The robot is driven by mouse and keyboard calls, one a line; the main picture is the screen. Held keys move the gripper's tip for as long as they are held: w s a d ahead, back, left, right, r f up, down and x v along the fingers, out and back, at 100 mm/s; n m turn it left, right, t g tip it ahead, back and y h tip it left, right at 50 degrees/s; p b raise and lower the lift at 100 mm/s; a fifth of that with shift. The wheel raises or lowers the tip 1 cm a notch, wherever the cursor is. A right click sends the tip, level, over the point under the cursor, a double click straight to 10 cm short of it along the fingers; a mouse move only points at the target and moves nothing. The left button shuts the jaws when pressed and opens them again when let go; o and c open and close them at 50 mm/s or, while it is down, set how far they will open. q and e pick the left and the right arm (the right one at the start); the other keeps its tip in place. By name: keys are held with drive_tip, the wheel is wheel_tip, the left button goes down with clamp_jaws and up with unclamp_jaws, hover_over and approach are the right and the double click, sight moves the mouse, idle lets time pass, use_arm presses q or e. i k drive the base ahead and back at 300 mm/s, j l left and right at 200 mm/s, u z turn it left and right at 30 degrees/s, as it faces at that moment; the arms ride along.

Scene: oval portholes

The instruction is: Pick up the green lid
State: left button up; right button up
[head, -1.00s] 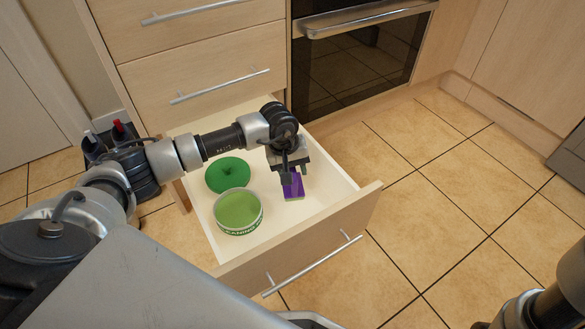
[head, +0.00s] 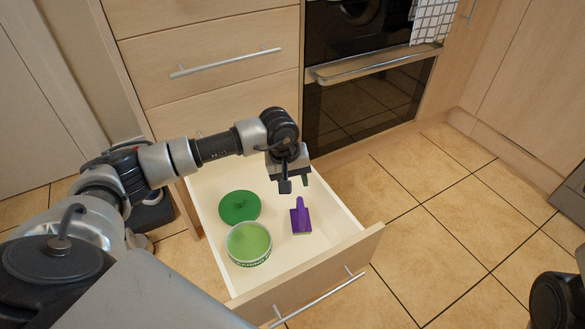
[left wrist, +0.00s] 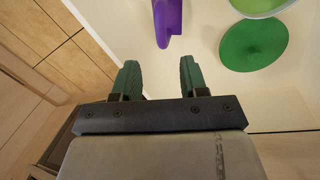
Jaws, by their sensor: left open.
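The green lid (head: 239,207) is a round dark-green disc with a small knob. It lies on the floor of the open drawer (head: 336,217), just behind a round tin, and also shows in the left wrist view (left wrist: 254,44) at the upper right. My left gripper (head: 293,186) is open and empty, above the back right part of the drawer, to the right of the lid and apart from it. In the left wrist view its two dark-green fingers (left wrist: 160,78) are spread with nothing between them. My right gripper is not visible.
The tin (head: 249,243), light green on top, stands in the drawer in front of the lid. A purple brush-like object (head: 300,218) stands to their right. The oven (head: 365,100) is behind on the right. Tiled floor right of the drawer is clear.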

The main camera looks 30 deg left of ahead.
sight(239, 206)
drive_tip(key=u, duration=1.4)
